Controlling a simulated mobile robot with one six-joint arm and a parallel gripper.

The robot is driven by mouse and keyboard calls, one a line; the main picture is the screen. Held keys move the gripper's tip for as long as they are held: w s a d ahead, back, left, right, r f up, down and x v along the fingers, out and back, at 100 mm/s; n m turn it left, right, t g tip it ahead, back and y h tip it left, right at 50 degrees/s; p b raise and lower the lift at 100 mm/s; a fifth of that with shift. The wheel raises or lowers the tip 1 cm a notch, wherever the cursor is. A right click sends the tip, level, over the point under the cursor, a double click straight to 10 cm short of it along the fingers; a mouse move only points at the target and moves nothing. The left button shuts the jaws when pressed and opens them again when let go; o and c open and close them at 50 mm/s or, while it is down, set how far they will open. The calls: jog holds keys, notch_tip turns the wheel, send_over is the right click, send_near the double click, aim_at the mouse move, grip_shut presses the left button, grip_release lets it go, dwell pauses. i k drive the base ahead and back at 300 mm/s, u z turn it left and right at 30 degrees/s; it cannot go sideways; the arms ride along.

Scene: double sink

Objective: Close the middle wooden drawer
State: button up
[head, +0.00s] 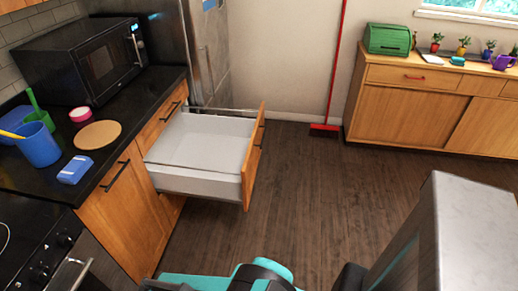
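The middle wooden drawer (254,158) is pulled far out from the left cabinet, with its wooden front standing over the floor. Its light grey box (205,138) looks empty, and a dark handle shows in part on the front's outer side. A wooden front with a dark handle (171,111) sits in the cabinet just above the opening. Teal and dark parts of my arm show at the bottom edge, well apart from the drawer. My gripper cannot be made out in the head view.
The black counter (108,163) on the left holds a microwave (85,60), a blue cup (38,146) and a round wooden board (97,134). A red broom (325,130) leans at the back wall. The dark wooden floor (310,190) right of the drawer is clear.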

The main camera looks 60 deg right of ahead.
aim_at(206, 156)
jog(key=z, duration=0.05)
jog(key=k, duration=1.6)
jog(key=u, duration=2.5)
jog(key=k, duration=0.1)
jog(key=z, duration=3.7)
jog(key=i, duration=1)
jog(key=z, duration=0.2)
